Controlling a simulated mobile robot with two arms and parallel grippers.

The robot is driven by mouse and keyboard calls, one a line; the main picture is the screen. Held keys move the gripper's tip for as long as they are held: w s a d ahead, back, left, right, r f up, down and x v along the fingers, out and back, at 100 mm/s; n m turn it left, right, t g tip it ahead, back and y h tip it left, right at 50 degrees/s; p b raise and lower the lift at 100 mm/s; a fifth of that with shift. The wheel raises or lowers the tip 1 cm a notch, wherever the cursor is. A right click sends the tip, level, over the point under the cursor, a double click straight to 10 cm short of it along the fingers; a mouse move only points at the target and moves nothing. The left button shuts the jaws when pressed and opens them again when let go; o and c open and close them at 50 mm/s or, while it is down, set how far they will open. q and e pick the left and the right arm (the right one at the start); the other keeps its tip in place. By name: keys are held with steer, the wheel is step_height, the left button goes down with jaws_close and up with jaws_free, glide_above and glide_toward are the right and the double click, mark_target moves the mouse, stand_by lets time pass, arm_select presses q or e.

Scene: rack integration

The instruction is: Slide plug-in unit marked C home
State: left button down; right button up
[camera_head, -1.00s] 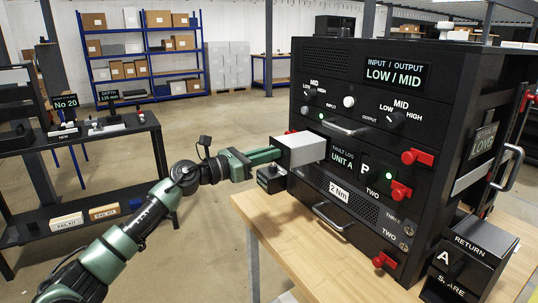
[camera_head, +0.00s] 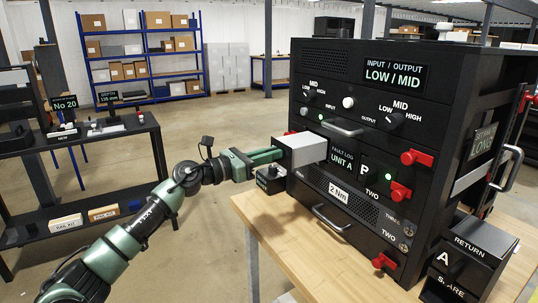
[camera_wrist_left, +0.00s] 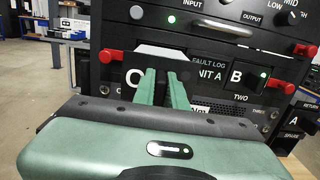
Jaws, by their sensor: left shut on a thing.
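The plug-in unit marked C (camera_wrist_left: 131,77) is a box with a light grey top and a dark front. In the head view the unit (camera_head: 308,149) sticks partly out of the rack (camera_head: 345,62), left of the Fault Log Unit A display (camera_head: 343,157). My left gripper (camera_head: 280,155) is shut on its front, with green fingers (camera_wrist_left: 164,90) beside the C in the left wrist view. The fingers hide part of the unit's front, and its inner end is hidden in the rack. My right gripper is in neither view.
Unit B (camera_wrist_left: 237,76) sits right of the display with a green light. Red latches (camera_head: 417,158) stick out from the rack front. A wooden bench top (camera_head: 283,232) lies below. A black box marked A (camera_head: 470,255) stands at the right. A dark shelf (camera_head: 90,140) is at the left.

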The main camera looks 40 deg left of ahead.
mark_target(286, 149)
arm_select(q)
steer(key=shift+p+x, duration=0.7)
steer(key=shift+x, duration=5.75)
steer(key=c, duration=1.4)
jaws_free()
steer(key=shift+f, duration=0.15)
steer(key=shift+o, duration=0.2)
